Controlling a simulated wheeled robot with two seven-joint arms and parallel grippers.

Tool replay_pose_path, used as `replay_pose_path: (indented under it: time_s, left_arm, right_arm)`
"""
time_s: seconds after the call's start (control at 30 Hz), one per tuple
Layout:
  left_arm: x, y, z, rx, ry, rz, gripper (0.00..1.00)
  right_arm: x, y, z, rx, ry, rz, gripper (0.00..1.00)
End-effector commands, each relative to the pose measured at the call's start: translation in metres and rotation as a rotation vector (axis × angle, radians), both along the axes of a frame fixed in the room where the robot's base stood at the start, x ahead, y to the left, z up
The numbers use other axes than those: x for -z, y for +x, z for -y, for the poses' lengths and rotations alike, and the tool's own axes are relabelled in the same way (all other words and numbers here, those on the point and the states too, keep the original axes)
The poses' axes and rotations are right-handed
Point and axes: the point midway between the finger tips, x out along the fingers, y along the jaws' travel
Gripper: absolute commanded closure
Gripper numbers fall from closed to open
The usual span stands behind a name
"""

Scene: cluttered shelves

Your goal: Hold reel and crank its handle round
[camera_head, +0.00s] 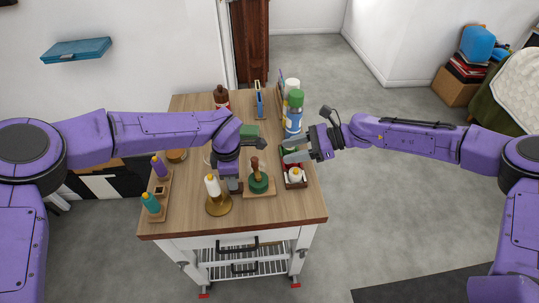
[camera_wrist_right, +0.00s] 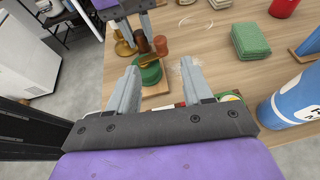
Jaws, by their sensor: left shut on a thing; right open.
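The reel (camera_head: 258,183) has a green drum on a small wooden board, with brown upright parts, near the front middle of the table. In the right wrist view the reel (camera_wrist_right: 150,74) stands just beyond my fingertips, and its brown handle knob (camera_wrist_right: 160,43) sticks up above the drum. My left gripper (camera_head: 235,185) points down at the reel's left side, shut on it; the exact contact is partly hidden. My right gripper (camera_head: 284,151) is open and empty, right of the reel and pointing left toward it. Its two fingers (camera_wrist_right: 160,68) are apart and do not touch the handle.
A candle on a brass holder (camera_head: 218,204) stands close left of the reel. A red tray (camera_head: 294,182) with items lies under my right gripper, and a blue bottle (camera_head: 293,122) stands behind. A green block (camera_head: 249,131) is farther back.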

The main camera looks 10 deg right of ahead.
Motion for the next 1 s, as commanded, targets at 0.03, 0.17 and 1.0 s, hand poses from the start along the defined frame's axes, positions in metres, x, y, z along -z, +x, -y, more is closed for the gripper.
replay_pose_path:
  time_s: [0.03, 0.17, 1.0]
  left_arm:
    - [0.002, 0.0, 0.0, 0.001, 0.001, -0.001, 1.0]
    - [0.001, 0.0, 0.0, 0.001, 0.001, -0.001, 1.0]
    - [0.001, 0.0, 0.0, 0.001, 0.001, 0.0, 1.0]
  right_arm:
    - [0.002, 0.0, -0.003, -0.003, 0.0, -0.001, 0.5]
    - [0.011, 0.001, -0.022, -0.006, 0.0, -0.002, 0.5]
    - [0.046, 0.012, -0.11, -0.001, 0.0, 0.0, 0.69]
